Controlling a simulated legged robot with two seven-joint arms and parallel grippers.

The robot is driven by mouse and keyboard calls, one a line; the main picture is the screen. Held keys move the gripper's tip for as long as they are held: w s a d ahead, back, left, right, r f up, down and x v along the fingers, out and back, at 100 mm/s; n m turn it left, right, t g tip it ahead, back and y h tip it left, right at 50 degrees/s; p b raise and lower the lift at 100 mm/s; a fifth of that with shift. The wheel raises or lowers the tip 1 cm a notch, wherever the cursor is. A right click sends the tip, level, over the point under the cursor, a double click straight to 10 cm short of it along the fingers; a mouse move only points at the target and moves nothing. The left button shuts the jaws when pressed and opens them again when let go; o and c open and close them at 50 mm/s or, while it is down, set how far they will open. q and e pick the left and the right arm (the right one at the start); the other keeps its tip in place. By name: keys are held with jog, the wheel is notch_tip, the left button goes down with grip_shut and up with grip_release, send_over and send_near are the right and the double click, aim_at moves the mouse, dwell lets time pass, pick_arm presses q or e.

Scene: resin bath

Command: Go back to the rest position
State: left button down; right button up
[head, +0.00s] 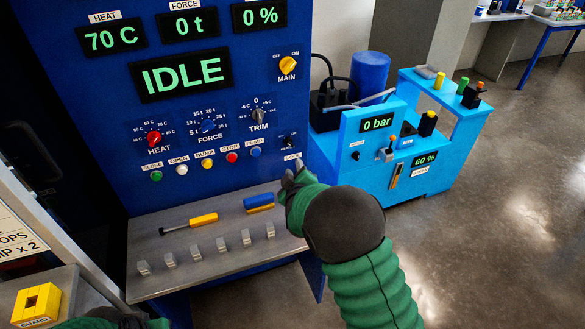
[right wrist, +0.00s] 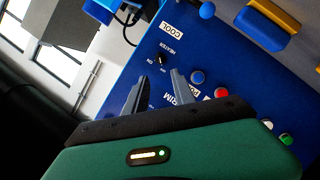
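My right gripper (head: 291,176) is at the lower right of the blue control panel (head: 110,95), near the COOL label and a small black switch (head: 288,142). In the right wrist view its two grey fingers (right wrist: 157,92) stand apart with nothing between them, in front of the panel. The HEATER knob (right wrist: 160,58) shows just beyond them. I cannot tell whether the fingers touch the panel. A green and dark part of my left arm shows at the bottom left edge of the head view; its fingers are hidden.
A grey shelf (head: 205,268) below the panel holds a yellow-handled screwdriver (head: 203,219), a blue and yellow block (head: 258,203) and several grey pieces. A light-blue unit (head: 420,172) stands to the right. A yellow GUARD block (head: 37,304) lies lower left. Floor at right is clear.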

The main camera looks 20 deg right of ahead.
jog(key=s+a+f+m+g+y, duration=0.1)
jog(key=s+g, duration=0.3)
jog(key=s, duration=0.7)
jog(key=s+a+f+m+g+y, duration=0.1)
jog(key=s+f+m+g, duration=0.2)
jog(key=s, duration=0.9)
jog(key=s+a+f+m+g+y, duration=0.1)
jog(key=s+g, duration=0.3)
jog(key=s, duration=0.7)
jog(key=shift+s+f+m+g+y, duration=0.3)
jog(key=shift+f+m+g, duration=0.1)
jog(key=shift+f+m, duration=0.4)
jog(key=shift+d, duration=0.2)
jog(key=shift+a+r, duration=0.1)
jog(key=shift+a, duration=0.05)
jog(key=shift+c, duration=0.4)
